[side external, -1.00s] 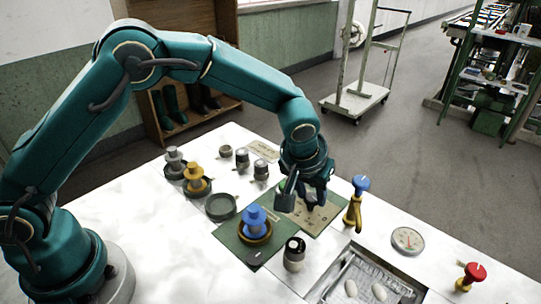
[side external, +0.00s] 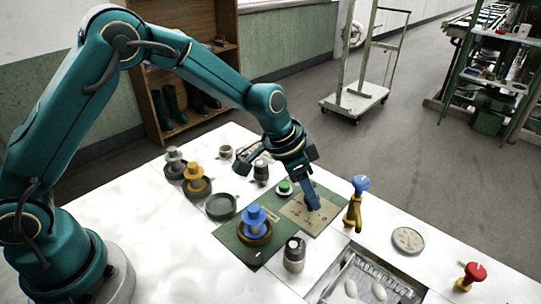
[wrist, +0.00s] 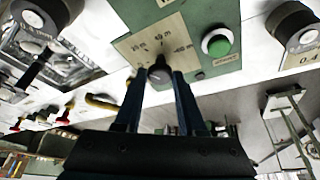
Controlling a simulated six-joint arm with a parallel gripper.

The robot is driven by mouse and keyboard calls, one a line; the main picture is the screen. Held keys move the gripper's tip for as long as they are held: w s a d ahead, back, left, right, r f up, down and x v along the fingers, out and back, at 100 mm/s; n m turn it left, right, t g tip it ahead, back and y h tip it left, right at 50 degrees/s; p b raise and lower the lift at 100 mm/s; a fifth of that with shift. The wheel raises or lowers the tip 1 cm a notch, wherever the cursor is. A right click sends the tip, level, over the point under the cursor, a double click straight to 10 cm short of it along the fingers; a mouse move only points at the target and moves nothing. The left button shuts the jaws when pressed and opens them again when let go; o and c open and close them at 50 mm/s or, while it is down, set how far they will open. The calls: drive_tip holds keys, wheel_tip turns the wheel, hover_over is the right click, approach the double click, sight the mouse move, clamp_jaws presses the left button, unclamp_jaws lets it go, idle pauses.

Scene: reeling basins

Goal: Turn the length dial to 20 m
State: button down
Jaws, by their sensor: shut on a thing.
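The marks look like 20 m at the left, 40 m at the top and 60 m at the right; the print is small. My gripper (wrist: 160,77) is shut on the knob, one blue finger on each side. I cannot tell which mark the knob points at. In the side view my gripper (side external: 313,206) reaches down onto the tan plate (side external: 298,212), and its fingers hide the knob.
A green button (side external: 284,187) sits beside the plate on the green panel (side external: 232,240). A blue spool (side external: 255,219) stands on the panel's near part. A blue-topped yellow handle (side external: 355,203) is close on the right.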

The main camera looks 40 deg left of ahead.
drive_tip(key=shift+m, duration=0.5)
drive_tip(key=c, duration=0.5)
unclamp_jaws()
drive_tip(key=shift+v, duration=2.55)
drive_tip(key=shift+a, duration=0.1)
